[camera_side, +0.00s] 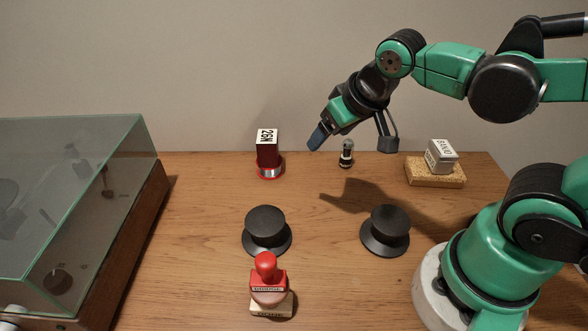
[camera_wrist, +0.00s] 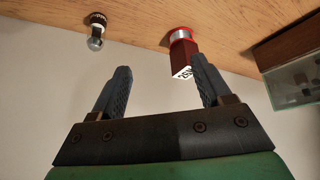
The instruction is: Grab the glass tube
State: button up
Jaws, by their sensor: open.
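The glass tube (camera_side: 346,153) stands upright at the back of the wooden table, small, with a black base and a clear glass top. It also shows in the wrist view (camera_wrist: 97,32), at the upper left and outside the space between the fingers. My gripper (camera_side: 316,138) is in the air to the left of the tube in the side view, pointing down and left. In the wrist view my gripper (camera_wrist: 160,64) has its two dark blue fingers wide apart with nothing between them.
A dark red box on a red-rimmed tin (camera_side: 268,172) stands left of the tube. A white box (camera_side: 441,151) sits on a cork block (camera_side: 435,174) at right. Two black knobs (camera_side: 266,225) (camera_side: 386,225) and a red stamp (camera_side: 266,272) stand in front. A clear-lidded case (camera_side: 75,200) fills the left.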

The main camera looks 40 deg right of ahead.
aim_at(344, 146)
jog(key=w+d+f+m+g+h, duration=0.1)
jog(key=f+m+h, duration=0.1)
jog(key=m+h, duration=0.1)
jog(key=w+d+f+m+g+h, duration=0.1)
jog(key=w+d+m+g+h, duration=0.1)
jog(key=m, duration=0.3)
jog(key=w+d+f+m+g+h, duration=0.1)
jog(key=f+m+g+h, duration=0.1)
jog(key=m+h, duration=0.2)
jog(key=shift+w+d+f+m, duration=0.2)
jog(key=shift+f+m, duration=0.15)
jog(key=shift+m, duration=0.15)
jog(key=m, duration=0.1)
jog(key=f+m+h, duration=0.1)
jog(key=m+g+h, duration=0.1)
jog(key=shift+s+f, duration=0.15)
jog(key=shift+s, duration=0.1)
jog(key=shift+d+f+m, duration=0.15)
jog(key=shift+d+m, duration=0.15)
jog(key=x, duration=0.5)
jog(key=shift+s, duration=0.1)
jog(key=c, duration=1)
